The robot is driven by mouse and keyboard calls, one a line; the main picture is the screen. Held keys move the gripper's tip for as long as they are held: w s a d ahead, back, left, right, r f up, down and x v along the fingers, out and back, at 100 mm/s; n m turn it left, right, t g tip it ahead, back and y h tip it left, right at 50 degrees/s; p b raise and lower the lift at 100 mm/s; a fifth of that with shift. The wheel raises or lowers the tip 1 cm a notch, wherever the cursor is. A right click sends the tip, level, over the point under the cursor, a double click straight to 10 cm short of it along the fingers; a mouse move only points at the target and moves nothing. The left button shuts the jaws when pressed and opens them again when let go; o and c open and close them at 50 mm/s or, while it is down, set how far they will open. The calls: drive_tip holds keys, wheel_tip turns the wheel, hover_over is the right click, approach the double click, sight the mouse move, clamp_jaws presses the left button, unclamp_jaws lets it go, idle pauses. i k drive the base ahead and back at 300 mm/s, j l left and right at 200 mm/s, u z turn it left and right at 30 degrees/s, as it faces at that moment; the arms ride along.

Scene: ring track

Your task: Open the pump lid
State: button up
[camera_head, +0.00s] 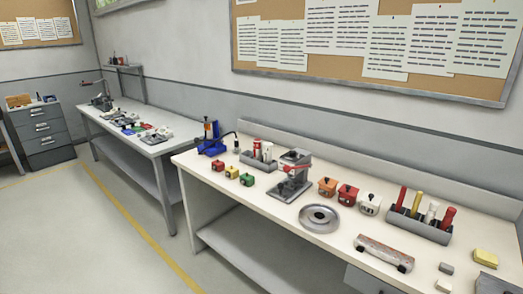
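I cannot tell for sure which thing is the pump. A grey machine (293,178) with a dark base and a red part on its front stands in the middle of the near workbench (330,232). A blue device (211,146) with an upright column and a thin dark arm stands at that bench's far left end. A round grey metal disc (319,217) with a raised centre lies flat on the bench, in front and to the right of the grey machine. Its use is not clear. No lid can be clearly made out at this distance. My gripper is not in view.
Small coloured boxes (326,187) and a grey rack (419,226) with upright coloured cylinders stand on the near bench. A long block (384,253) lies toward its front edge. A second bench (147,141) stands further left. The floor (95,250) at the lower left is clear.

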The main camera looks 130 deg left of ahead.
sight(210, 120)
drive_tip(key=k+l+u, duration=0.1)
drive_tip(key=u, duration=0.25)
drive_tip(key=k+l+u, duration=0.15)
drive_tip(key=u, duration=0.2)
drive_tip(key=k+l+u, duration=0.3)
drive_tip(key=i+u, duration=0.1)
drive_tip(key=u, duration=2.4)
